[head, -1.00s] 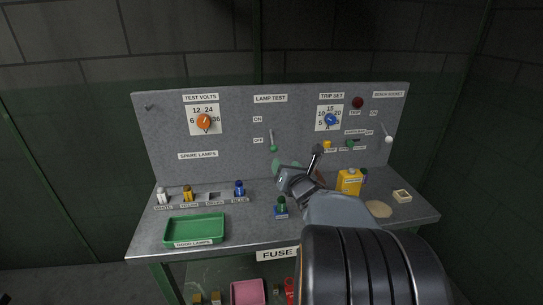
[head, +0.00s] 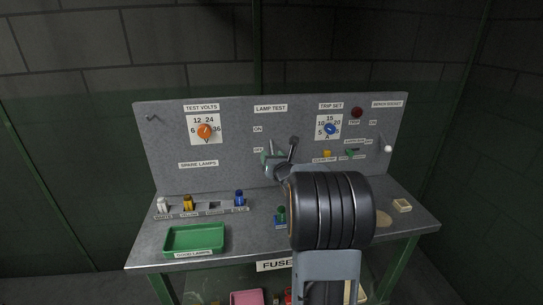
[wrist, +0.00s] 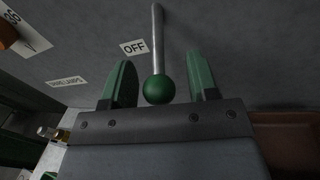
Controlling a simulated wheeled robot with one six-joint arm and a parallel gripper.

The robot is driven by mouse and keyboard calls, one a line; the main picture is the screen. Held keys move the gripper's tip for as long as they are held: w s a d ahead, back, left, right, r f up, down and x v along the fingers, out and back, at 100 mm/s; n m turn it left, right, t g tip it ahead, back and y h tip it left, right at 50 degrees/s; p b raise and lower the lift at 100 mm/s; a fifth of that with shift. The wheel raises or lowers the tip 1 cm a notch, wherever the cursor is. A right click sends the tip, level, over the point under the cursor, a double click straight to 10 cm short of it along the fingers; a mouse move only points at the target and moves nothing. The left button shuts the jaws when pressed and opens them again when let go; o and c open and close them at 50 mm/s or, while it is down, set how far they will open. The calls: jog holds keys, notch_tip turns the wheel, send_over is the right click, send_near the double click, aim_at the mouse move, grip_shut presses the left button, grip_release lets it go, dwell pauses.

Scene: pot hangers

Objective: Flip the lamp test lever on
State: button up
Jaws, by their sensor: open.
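The lamp test lever shows in the wrist view as a metal rod with a green ball knob (wrist: 158,89). The knob lies between the two green fingers of my open gripper (wrist: 160,70), with a gap on each side. The rod runs up the picture, past the OFF label (wrist: 133,47). In the head view my gripper (head: 274,157) is at the panel below the LAMP TEST label (head: 270,108), beside the OFF label (head: 257,150). There the gripper hides most or all of the lever. The ON label (head: 257,129) is above.
The grey panel (head: 168,135) also carries an orange test volts knob (head: 205,131) and a blue trip set knob (head: 330,129). Spare lamps, including a blue one (head: 239,197), and a green tray (head: 194,239) are on the bench at left. A blue-green lamp (head: 281,215) stands beside my arm.

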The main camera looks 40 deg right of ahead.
jog(key=shift+w+d, duration=0.1)
jog(key=shift+w, duration=0.35)
jog(key=shift+c, duration=0.5)
grip_shut()
